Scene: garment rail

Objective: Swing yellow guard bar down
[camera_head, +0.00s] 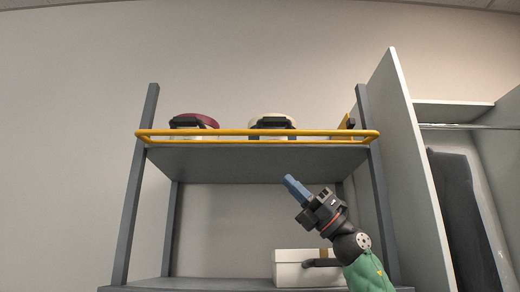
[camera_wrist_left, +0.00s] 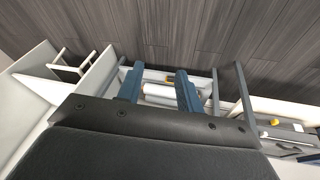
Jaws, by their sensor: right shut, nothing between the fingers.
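The yellow guard bar (camera_head: 225,132) is a long narrow loop across the front of the upper shelf (camera_head: 250,162), from the left post to the right post. My right gripper (camera_head: 289,181) is below the bar, in front of the shelf's underside, pointing up and left. Its blue fingers are shut and empty, apart from the bar in the picture. My left gripper (camera_wrist_left: 158,88) shows only in the left wrist view, its two blue fingers apart. A white cylinder shows between them, seemingly farther off.
A dark red-topped item (camera_head: 195,121) and a cream-topped item (camera_head: 272,121) stand behind the bar. A white box (camera_head: 298,268) sits on the lower shelf behind my right arm. A pale upright panel (camera_head: 415,170) stands to the right, with a dark garment (camera_head: 460,210) beyond it.

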